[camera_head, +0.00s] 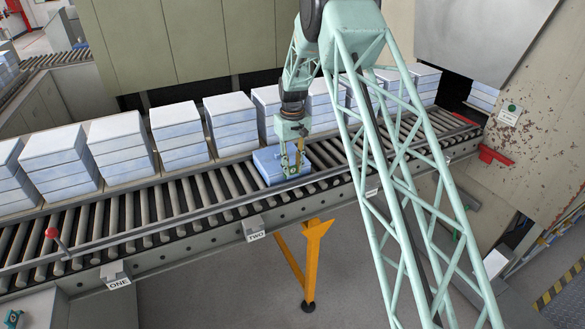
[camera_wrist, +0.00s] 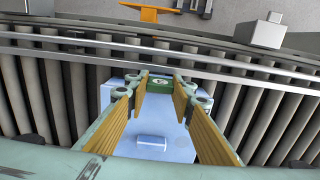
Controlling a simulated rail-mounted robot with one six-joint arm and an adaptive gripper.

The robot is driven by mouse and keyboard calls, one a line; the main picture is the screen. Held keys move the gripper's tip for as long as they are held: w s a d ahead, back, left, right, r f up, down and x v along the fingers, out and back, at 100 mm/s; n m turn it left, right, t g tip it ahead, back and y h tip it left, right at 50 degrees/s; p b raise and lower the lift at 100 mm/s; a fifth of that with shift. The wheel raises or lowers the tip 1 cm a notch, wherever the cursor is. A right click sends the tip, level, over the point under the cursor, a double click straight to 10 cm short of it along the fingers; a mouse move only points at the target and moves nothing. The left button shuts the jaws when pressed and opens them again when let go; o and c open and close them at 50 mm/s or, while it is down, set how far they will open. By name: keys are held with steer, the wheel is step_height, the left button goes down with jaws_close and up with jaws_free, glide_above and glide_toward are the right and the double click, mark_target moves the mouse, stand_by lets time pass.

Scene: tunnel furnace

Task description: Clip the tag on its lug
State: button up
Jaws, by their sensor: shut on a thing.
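My gripper (camera_head: 292,168) hangs over the roller conveyor, at a low blue block (camera_head: 268,164). In the wrist view its two yellow-padded fingers are shut on a small dark green tag (camera_wrist: 160,83) with a pale round mark. The tag sits between the fingertips (camera_wrist: 161,84). The blue block (camera_wrist: 118,146) lies below the fingers. A small raised light-blue piece (camera_wrist: 152,142) on its top shows between the pads; I cannot tell whether it is the lug. Whether the tag touches the block is unclear. In the head view the gripper hides the tag.
Stacks of pale blue blocks (camera_head: 122,145) stand in a row behind the roller conveyor (camera_head: 115,217). A rail runs along its front, with plates ONE (camera_head: 118,282) and TWO (camera_head: 256,236). A red-knobbed lever (camera_head: 52,235) stands left. The furnace wall (camera_head: 535,140) is right.

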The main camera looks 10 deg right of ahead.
steer(key=shift+f, duration=0.15)
steer(key=o, duration=0.8)
steer(key=shift+r, duration=6)
